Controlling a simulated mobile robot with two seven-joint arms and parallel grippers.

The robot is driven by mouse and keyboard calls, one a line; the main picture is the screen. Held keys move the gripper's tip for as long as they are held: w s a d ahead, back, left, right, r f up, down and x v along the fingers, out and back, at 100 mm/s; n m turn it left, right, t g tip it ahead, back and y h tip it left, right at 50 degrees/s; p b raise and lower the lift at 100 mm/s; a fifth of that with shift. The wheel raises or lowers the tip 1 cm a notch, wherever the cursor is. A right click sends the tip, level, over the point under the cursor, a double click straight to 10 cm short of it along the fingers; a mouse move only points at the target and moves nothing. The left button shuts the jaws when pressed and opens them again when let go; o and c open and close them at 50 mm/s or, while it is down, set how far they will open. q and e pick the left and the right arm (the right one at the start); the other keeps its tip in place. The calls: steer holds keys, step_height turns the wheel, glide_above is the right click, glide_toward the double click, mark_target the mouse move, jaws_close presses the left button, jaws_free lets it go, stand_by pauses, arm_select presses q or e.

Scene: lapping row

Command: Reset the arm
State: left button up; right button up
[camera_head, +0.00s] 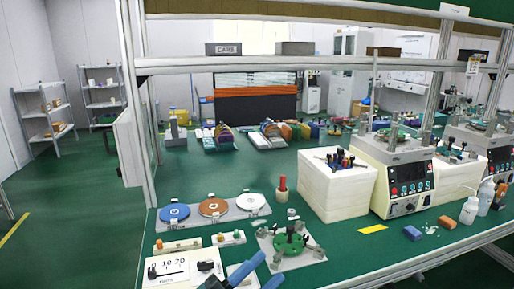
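My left gripper (270,267) is at the bottom edge of the head view, left of the middle. Its two blue fingers point up and to the right and stand apart, with nothing seen between them. It is over the front of the green bench (345,265), just in front of a grey plate with a green round fixture (290,243). Most of the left arm is cut off by the lower edge. My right gripper is not in view.
A tray with blue, brown and white discs (213,209) lies behind the gripper. A white card with a scale (171,268) is to its left. A white block of tools (335,185) and a lapping machine (395,175) stand right. Shelf posts (135,90) rise from the bench.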

arm_select(q)
steer(key=s+a+f+n+t+y, duration=0.1)
steer(key=a+f+n+y, duration=0.45)
steer(key=f+n, duration=0.2)
steer(key=s+a+f+n+t+y, duration=0.1)
steer(key=s+a+f+n+y, duration=0.1)
steer(key=a+f+n+y, duration=0.4)
steer(key=s+a+f+n+g+y, duration=0.3)
steer(key=s+f+n+g+y, duration=0.1)
steer(key=s+f, duration=0.6)
step_height(320, 180, down, 3)
steer(key=shift+a+f+n+g+p, duration=0.1)
steer(key=shift+a+n+g+p, duration=0.3)
steer(key=shift+n, duration=0.65)
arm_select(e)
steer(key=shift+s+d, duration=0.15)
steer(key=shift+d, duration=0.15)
arm_select(q)
steer(key=shift+d, duration=0.15)
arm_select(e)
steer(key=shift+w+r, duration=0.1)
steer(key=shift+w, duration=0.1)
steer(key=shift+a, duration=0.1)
